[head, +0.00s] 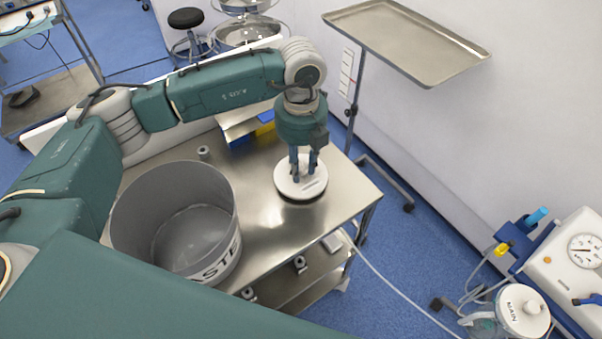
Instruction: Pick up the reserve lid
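A round white lid (290,190) is at the right part of the steel table, with a dark shadow along its near edge. I cannot tell whether it rests on the table or is slightly raised. No lettering on it is readable, so its being the reserve lid is not confirmed. My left gripper (303,170) points straight down over the lid's middle, its two fingers somewhat apart at the lid's top. The fingers hide the lid's centre, and I cannot tell whether they grip a knob there. My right gripper is not in view.
A large grey bin (176,225) marked "...ASTE" stands on the steel table (262,225), left of the lid. An empty tray stand (405,38) is at the back right. A jar with a white lid marked MAIN (522,311) is by the machine at bottom right.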

